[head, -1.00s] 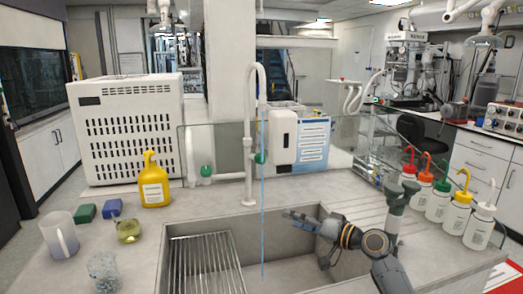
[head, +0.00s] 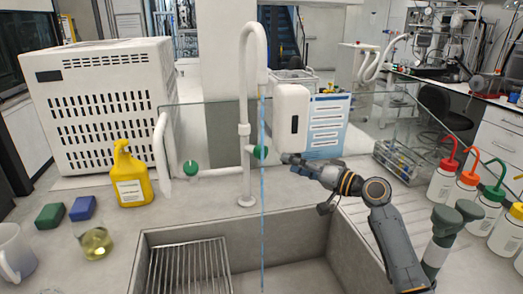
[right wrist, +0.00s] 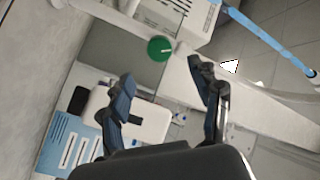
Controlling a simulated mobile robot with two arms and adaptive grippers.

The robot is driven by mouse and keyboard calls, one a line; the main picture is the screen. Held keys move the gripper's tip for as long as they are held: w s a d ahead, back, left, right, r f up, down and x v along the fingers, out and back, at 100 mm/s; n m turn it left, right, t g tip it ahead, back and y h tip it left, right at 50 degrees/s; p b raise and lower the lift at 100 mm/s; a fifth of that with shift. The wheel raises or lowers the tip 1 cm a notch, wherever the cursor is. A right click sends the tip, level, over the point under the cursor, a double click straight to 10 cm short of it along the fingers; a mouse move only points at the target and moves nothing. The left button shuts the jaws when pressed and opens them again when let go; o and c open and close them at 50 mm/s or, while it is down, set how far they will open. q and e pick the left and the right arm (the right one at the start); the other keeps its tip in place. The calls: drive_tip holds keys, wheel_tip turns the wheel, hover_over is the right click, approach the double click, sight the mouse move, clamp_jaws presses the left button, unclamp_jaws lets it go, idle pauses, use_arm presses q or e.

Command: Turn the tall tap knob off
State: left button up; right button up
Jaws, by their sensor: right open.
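The tall white tap (head: 245,100) stands behind the sink, with a green round knob (head: 260,152) on its side. A thin blue stream (head: 262,210) runs down from its spout into the sink. My right gripper (head: 288,160) is just right of the knob, pointing left at it, with a small gap. In the right wrist view the green knob (right wrist: 160,48) lies ahead of the two spread fingers (right wrist: 165,80), roughly between their tips. The right gripper is open and empty. My left gripper is not in view.
A second green knob (head: 191,168) is on a lower white tap to the left. A glass screen (head: 190,120) stands behind. A yellow bottle (head: 130,175) and a flask (head: 95,242) stand left of the sink (head: 300,235). Several wash bottles (head: 443,180) stand at right.

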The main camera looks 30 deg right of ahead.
sight(264, 154)
drive_tip(key=p+x, duration=0.2)
drive_tip(key=x, duration=0.8)
drive_tip(key=shift+x, duration=0.75)
drive_tip(key=shift+f, duration=0.1)
drive_tip(key=c, duration=1.2)
